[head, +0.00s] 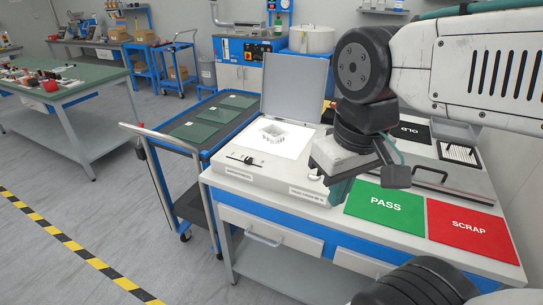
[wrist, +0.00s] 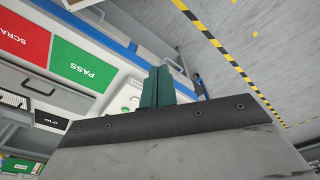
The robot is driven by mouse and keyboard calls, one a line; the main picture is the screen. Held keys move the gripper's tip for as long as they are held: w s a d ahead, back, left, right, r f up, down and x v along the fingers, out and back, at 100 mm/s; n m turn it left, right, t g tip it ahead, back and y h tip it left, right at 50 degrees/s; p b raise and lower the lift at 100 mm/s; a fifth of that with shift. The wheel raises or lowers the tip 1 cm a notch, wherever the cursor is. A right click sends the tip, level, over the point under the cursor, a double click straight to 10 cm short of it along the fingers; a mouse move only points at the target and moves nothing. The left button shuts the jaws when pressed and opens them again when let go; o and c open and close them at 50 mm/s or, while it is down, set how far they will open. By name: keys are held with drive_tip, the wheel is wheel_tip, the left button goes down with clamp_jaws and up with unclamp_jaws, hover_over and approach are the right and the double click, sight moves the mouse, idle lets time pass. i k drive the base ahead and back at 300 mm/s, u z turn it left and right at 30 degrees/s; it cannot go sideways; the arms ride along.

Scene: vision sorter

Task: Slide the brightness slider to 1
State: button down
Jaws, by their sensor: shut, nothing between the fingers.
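The slider (head: 248,160) is a small dark knob on a short track at the front left of the white light box (head: 227,170). It sits near the middle of its track; its exact setting is too small to read. My gripper (head: 340,191) is at the front right of the box, well to the right of the slider. Its green fingers are together and empty, as the wrist view (wrist: 157,84) also shows. The slider cannot be made out in the wrist view.
The box's grey lid (head: 294,88) stands open behind a lit panel with a grey part (head: 274,131). A green PASS mat (head: 384,221) and red SCRAP mat (head: 460,234) lie on the right. A dark cart (head: 205,108) stands left of the bench. Space above the slider is clear.

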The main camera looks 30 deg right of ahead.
sight(249, 161)
drive_tip(key=z, duration=0.05)
drive_tip(key=k, duration=0.55)
drive_tip(key=u, duration=0.65)
drive_tip(key=i, duration=1.4)
drive_tip(key=z, duration=0.6)
